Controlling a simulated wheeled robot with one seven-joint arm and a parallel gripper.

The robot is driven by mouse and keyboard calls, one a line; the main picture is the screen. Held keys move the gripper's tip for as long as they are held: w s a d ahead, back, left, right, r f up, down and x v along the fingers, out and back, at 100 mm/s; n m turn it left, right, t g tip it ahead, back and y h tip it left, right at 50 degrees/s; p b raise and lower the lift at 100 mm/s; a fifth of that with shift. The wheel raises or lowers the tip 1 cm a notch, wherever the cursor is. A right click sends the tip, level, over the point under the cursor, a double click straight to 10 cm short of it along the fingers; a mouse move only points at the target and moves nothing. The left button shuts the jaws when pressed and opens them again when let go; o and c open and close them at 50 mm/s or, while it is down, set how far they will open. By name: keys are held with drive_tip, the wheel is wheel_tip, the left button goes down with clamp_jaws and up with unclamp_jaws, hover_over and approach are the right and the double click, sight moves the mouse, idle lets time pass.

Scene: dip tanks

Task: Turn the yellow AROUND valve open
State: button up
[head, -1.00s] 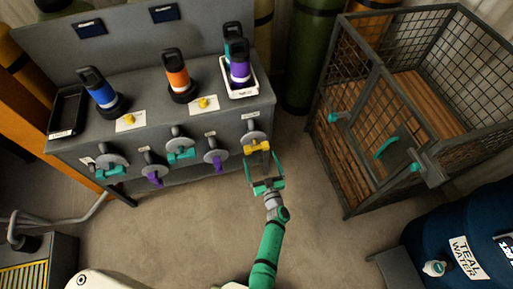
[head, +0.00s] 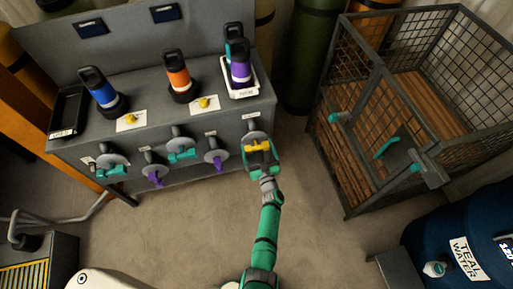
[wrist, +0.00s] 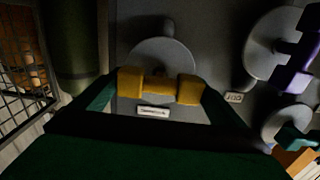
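The yellow valve handle (head: 258,147) is at the right end of the row on the grey bench front. It lies crosswise, with a round grey disc behind it. The wrist view also shows this yellow handle (wrist: 190,88), with a small white label below it that I cannot read. My gripper (head: 261,150) is at the handle, with one teal finger beyond each end. In the wrist view my gripper (wrist: 156,98) is open around the handle. The fingers are close to its ends; I cannot tell whether they touch.
Teal valve handles (head: 181,154) and purple valve handles (head: 216,162) sit left of the yellow one. Several bottles, such as the orange bottle (head: 177,77), stand on the bench (head: 140,85). A wire cage (head: 345,150) stands right. A blue drum (head: 440,225) is lower right. Floor ahead is clear.

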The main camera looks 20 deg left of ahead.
drive_tip(key=shift+n, duration=0.4)
drive_tip(key=n, duration=0.4)
drive_tip(key=shift+n, duration=0.4)
drive_tip(key=n, duration=0.5)
drive_tip(key=shift+s+a, duration=0.1)
drive_tip(key=shift+a, duration=0.05)
drive_tip(key=n, duration=0.4)
drive_tip(key=shift+f+n, duration=0.1)
drive_tip(key=shift+n, duration=1.5)
drive_tip(key=o, duration=0.7)
